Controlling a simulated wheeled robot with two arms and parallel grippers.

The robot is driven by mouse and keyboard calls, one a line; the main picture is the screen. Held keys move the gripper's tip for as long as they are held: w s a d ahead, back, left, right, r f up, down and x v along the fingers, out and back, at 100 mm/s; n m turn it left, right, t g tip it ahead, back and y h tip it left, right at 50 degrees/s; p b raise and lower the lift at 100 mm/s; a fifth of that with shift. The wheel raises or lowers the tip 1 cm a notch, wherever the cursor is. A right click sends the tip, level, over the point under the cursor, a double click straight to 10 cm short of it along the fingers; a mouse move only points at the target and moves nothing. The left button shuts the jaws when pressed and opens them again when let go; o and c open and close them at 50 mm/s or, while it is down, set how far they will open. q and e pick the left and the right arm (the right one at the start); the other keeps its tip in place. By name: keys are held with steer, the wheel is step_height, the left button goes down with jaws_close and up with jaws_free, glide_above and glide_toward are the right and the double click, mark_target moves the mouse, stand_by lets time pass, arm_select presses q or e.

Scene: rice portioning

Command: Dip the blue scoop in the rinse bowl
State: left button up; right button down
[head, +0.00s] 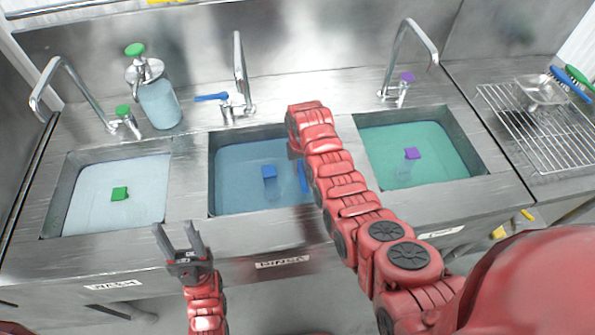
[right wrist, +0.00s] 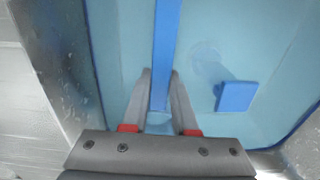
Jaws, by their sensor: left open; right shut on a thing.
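The middle basin (head: 228,208) holds bluish water, and its front label reads RINSE. My right gripper (right wrist: 160,78) is shut on a long flat blue thing, apparently the blue scoop's handle (right wrist: 166,40). In the head view the blue piece (head: 303,177) shows beside my right arm, over the right part of the middle basin. The right fingers are mostly hidden there. The scoop's cup is not clearly visible, and I cannot tell how deep it is in the water. My left gripper (head: 177,233) is open and empty in front of the left basin's front edge.
A blue block (head: 269,171) is in the middle basin, beside the held piece. The left basin (head: 60,205) has a green block, the right basin (head: 475,165) a purple one. Faucets and a pump bottle (head: 160,105) stand behind. A wire rack (head: 545,140) is at right.

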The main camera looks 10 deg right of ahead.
mark_target(300, 169)
step_height(300, 169, up, 14)
steer(key=p, duration=0.4)
steer(key=shift+f+p, duration=0.25)
steer(key=shift+p, duration=0.1)
stand_by(1.2)
